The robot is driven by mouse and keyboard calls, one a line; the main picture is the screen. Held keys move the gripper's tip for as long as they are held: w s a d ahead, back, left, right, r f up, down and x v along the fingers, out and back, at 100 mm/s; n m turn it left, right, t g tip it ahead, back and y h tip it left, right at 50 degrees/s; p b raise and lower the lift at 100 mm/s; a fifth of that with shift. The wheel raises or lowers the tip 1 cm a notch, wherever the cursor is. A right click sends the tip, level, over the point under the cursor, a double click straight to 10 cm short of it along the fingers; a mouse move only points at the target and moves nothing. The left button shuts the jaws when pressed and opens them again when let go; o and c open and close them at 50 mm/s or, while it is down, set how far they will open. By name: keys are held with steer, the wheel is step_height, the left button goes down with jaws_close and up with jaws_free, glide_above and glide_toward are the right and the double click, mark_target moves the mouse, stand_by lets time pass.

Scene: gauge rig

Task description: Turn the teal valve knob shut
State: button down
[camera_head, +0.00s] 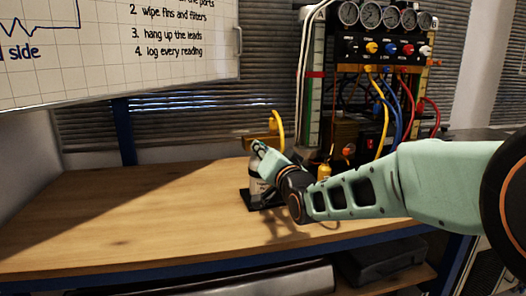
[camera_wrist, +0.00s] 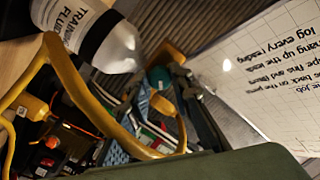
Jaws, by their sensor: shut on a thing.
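The teal valve knob (camera_wrist: 158,78) shows in the wrist view at the tips of my gripper (camera_wrist: 160,86), whose fingers are closed on it. In the head view my gripper (camera_head: 260,149) reaches in from the right at the top of a white bottle (camera_head: 257,188). The knob itself is hidden behind the fingers there. The bottle, labelled as training fluid, also shows in the wrist view (camera_wrist: 92,28). A brass-yellow fitting (camera_head: 256,142) sits just behind my fingertips. How far the knob is turned cannot be told.
A yellow hose (camera_head: 278,129) arches up beside my gripper and crosses the wrist view closely. The gauge rig (camera_head: 385,48) with coloured hoses stands behind my arm. A whiteboard (camera_head: 120,50) hangs at the upper left. The wooden bench (camera_head: 130,215) is clear to the left.

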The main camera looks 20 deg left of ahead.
steer(key=m+p, duration=0.2)
steer(key=m, duration=0.6)
steer(key=shift+m, duration=0.4)
stand_by(0.4)
steer(key=c, duration=1.7)
jaws_free()
steer(key=shift+c, duration=0.2)
steer(key=v, duration=0.7)
steer(key=shift+s+d, duration=0.2)
steer(key=shift+s, duration=0.05)
